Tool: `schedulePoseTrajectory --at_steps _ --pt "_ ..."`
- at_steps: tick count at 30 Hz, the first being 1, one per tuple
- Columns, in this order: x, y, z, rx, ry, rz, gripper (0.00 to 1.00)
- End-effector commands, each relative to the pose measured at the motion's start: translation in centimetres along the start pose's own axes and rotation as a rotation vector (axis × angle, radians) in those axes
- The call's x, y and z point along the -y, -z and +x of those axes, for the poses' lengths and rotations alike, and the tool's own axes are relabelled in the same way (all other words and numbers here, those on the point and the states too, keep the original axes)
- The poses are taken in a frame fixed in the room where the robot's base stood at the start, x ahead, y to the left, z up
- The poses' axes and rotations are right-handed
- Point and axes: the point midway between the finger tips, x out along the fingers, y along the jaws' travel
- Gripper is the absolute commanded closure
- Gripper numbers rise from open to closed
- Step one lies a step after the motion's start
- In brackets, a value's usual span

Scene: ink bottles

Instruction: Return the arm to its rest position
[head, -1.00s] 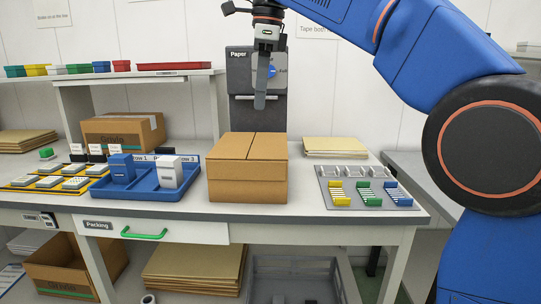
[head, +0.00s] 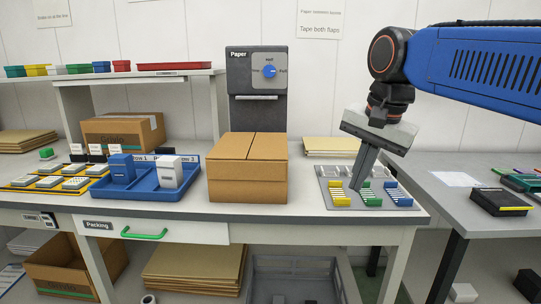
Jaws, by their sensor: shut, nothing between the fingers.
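My arm reaches in from the right edge in the head view. My gripper (head: 357,186) hangs from it, tilted down and to the left, in front of the grey tray (head: 412,213) at the right end of the bench. The fingers are together with nothing between them. They hide part of the tray, and I cannot tell how high above it they are.
A closed cardboard box (head: 247,181) stands mid-bench, left of my gripper. A blue tray (head: 146,190) holding a blue and a white box is farther left. The paper dispenser (head: 257,90) stands behind. A second table (head: 455,215) is at the right.

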Motion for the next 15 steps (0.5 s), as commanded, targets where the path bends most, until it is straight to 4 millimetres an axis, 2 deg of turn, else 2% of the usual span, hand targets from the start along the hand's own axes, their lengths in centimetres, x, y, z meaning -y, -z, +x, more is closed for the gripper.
schedulePoseTrajectory --at_steps 1,3,15 --pt "-2.1 -0.4 1.1 -0.014 0.003 -0.044 1.00" --pt "-4.5 -0.9 2.6 -0.034 0.008 -0.118 1.00" --pt "-17.7 -5.3 12.9 -0.150 -0.009 -0.538 1.00"
